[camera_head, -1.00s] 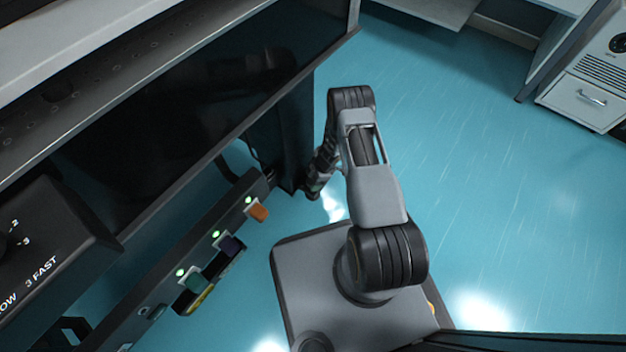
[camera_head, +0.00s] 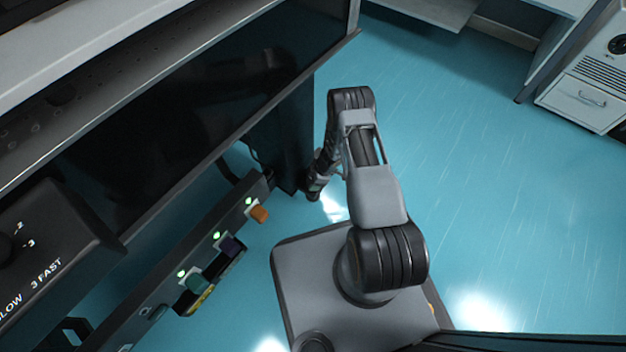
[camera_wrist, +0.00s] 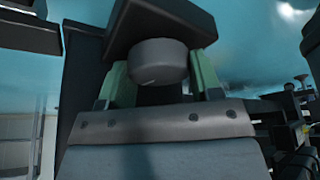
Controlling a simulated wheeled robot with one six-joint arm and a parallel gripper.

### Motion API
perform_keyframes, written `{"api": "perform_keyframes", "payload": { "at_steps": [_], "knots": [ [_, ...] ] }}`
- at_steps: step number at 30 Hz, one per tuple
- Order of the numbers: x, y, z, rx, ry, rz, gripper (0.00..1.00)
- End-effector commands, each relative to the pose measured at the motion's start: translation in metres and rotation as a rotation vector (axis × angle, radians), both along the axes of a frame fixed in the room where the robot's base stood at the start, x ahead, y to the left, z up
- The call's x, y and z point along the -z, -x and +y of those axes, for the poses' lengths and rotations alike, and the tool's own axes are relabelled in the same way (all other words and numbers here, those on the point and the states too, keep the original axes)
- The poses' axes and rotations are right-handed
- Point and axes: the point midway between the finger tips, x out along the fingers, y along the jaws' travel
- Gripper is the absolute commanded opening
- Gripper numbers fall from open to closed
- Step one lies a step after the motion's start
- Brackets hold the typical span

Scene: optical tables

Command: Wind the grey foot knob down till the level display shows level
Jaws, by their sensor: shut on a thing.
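In the wrist view the grey foot knob (camera_wrist: 158,62) is a short round cylinder with a pale mark on its face. It sits against a dark block (camera_wrist: 160,22) of the table's foot. My gripper (camera_wrist: 160,75) has its two green fingers on either side of the knob and is shut on it. In the head view my arm reaches down beside the table leg (camera_head: 284,135); the knob and fingertips are hidden there. I cannot make out the level display in either view.
The table's dark side (camera_head: 190,110) fills the left. A rail (camera_head: 215,240) with orange, purple and teal plugs and green lights runs below it. A control box (camera_head: 45,255) marked FAST is at lower left. Blue floor (camera_head: 490,180) is open to the right; a white cabinet (camera_head: 590,95) stands far right.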

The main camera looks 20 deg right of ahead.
Motion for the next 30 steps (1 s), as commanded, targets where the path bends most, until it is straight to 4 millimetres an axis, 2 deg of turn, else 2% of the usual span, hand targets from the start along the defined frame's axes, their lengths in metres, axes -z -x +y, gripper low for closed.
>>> {"api": "perform_keyframes", "payload": {
  "at_steps": [15,30],
  "knots": [
    [0.0004,0.0017,0.0002,0.419,0.002,0.002,0.35],
    [0.0001,0.0012,0.0004,0.62,0.001,0.0,0.35]
  ]
}}
